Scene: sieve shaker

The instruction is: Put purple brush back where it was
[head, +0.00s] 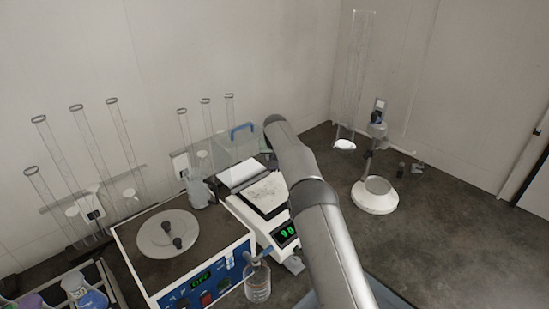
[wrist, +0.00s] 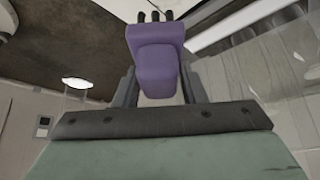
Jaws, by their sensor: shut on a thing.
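The purple brush (wrist: 155,62) shows in the wrist view, upper middle, with a blocky purple body and dark tips at its far end. My gripper (wrist: 157,84) is shut on it, with one dark finger on each side of the purple body. In the head view my grey arm reaches from the bottom edge up toward the area behind the balance. My gripper and the brush cannot be made out there, and the spot where the brush came from cannot be identified.
A blue-fronted device (head: 200,284) with a round plate stands left of a white balance (head: 279,233) with green digits. A clear box with a blue handle (head: 241,128) is behind. Tall glass tubes (head: 122,132) line the wall. A white-based stand (head: 374,197) is at right; bench around it is mostly clear.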

